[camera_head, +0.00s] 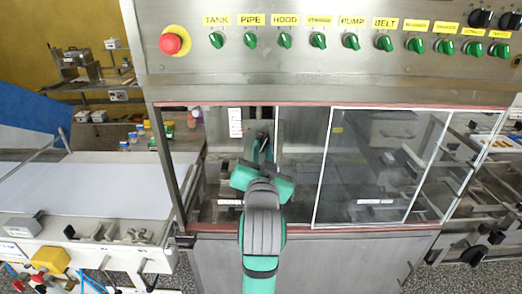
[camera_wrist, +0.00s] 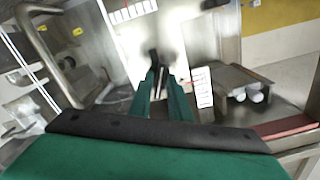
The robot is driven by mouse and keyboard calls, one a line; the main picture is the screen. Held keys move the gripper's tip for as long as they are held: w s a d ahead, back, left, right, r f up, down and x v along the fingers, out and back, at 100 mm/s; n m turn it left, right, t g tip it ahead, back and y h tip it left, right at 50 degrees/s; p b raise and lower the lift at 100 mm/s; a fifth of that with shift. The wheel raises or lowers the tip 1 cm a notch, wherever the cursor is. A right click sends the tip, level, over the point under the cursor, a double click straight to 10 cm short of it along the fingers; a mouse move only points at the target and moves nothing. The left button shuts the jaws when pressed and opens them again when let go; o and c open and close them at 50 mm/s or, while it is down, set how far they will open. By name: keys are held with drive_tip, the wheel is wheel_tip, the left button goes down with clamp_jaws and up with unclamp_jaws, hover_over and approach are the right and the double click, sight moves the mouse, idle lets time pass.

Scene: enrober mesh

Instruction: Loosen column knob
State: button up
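A small dark knob-like part (camera_head: 262,137) shows inside the enrober opening, just beyond my fingertips; I take it for the column knob. In the wrist view a dark, blurred shape (camera_wrist: 166,55) stands at the finger ends against a pale panel. My gripper (camera_head: 262,148) reaches in through the opening left of the glass door, with its green fingers pointing at the dark part. In the wrist view the fingers (camera_wrist: 160,78) have a narrow gap between them. Their tips overlap the dark shape, so I cannot tell whether they touch or grip it.
A framed glass door (camera_head: 375,165) covers the right of the opening. Above is a panel with green switches (camera_head: 318,41) and a red emergency button (camera_head: 170,43). A white conveyor belt (camera_head: 90,185) lies left. A white label plate (camera_wrist: 204,87) stands right of my fingers.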

clamp_jaws()
drive_tip(key=shift+d, duration=0.1)
drive_tip(key=shift+n, duration=2.6)
unclamp_jaws()
